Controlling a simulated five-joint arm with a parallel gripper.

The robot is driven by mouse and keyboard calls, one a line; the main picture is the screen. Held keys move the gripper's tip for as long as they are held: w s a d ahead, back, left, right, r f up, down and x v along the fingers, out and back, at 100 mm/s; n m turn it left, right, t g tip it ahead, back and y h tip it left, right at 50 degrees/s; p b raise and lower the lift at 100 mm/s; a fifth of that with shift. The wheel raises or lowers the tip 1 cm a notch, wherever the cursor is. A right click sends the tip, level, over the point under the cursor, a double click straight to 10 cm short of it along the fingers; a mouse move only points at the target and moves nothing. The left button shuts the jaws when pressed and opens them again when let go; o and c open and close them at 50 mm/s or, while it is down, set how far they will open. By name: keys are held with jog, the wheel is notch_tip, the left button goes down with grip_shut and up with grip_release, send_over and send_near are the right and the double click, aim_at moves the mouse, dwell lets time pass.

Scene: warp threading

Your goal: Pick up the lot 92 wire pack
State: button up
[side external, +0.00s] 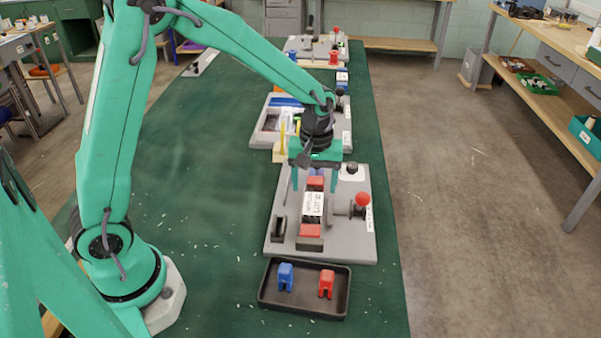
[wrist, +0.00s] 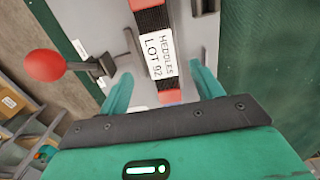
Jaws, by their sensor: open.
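The lot 92 wire pack (side external: 313,204) is a dark block with red ends and a white label. It lies on a grey fixture plate (side external: 352,245). In the wrist view the pack (wrist: 157,45) runs up the picture, and its label reads "HEDDLES LOT 92". My gripper (side external: 314,181) is over the far part of the pack, fingers pointing down. In the wrist view my gripper (wrist: 160,72) is open, with one finger on each side of the pack's near end and gaps visible. I cannot tell the exact height of the fingertips.
A red-knobbed lever (side external: 362,200) stands right of the pack; its knob (wrist: 45,65) is left in the wrist view. A black tray (side external: 268,300) in front holds a blue clip (side external: 286,276) and a red clip (side external: 326,284). Another grey fixture (side external: 262,135) stands behind. Green table is clear at left.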

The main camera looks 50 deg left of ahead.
aim_at(314, 201)
jog(key=shift+f, duration=0.15)
jog(key=shift+a+f, duration=0.15)
jog(key=shift+f, duration=2.35)
jog(key=shift+c, duration=0.4)
jog(key=shift+r, duration=0.1)
jog(key=c, duration=1.3)
jog(key=shift+w+r, duration=0.1)
jog(key=shift+r, duration=0.05)
